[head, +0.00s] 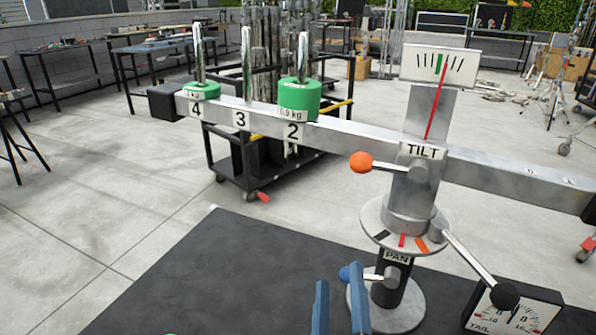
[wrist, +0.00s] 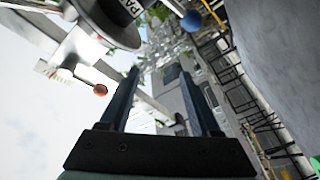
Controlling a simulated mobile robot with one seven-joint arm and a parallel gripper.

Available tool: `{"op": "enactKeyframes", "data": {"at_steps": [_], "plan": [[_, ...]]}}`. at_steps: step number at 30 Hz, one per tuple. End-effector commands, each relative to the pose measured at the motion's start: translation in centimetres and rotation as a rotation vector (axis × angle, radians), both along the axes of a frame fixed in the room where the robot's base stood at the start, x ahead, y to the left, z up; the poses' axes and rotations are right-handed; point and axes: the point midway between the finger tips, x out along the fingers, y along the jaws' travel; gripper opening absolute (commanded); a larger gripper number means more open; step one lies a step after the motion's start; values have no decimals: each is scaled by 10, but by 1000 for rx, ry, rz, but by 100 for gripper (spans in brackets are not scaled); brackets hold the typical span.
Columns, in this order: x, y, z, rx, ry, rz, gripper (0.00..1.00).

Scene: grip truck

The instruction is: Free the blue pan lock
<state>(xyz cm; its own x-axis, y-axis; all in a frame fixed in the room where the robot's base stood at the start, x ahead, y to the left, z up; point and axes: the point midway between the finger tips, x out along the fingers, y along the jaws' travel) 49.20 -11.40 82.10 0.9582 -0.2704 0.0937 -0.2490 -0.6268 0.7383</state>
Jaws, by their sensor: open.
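The blue pan lock (head: 346,273) is a blue ball on a short metal lever, left of the column below the PAN label (head: 396,256). One finger of my gripper partly covers it in the head view. The ball also shows in the wrist view (wrist: 191,20), near the top, beyond and outside the right fingertip. My gripper (head: 337,274) has two blue fingers spread apart with nothing between them. It shows in the wrist view (wrist: 159,72) too. The ball looks apart from the fingers; the exact gap is hard to tell.
An orange tilt knob (head: 361,162) sits higher on the column. A black-ended lever (head: 505,295) slants down right towards a dial box (head: 515,308). The beam (head: 350,140) carries green weights (head: 300,100).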

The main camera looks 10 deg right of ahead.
Motion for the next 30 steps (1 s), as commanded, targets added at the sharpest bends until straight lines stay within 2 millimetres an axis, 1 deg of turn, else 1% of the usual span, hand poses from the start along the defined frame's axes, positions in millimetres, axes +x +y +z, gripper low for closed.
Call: {"op": "enactKeyframes", "data": {"at_steps": [1,10,21,27,30], "plan": [[4,3,10,17,-29,10,64],[18,19,66,130,-172,71,64],[23,41,136,270,-344,171,64],[20,51,165,330,-411,220,64],[19,54,173,347,-431,235,64]]}}
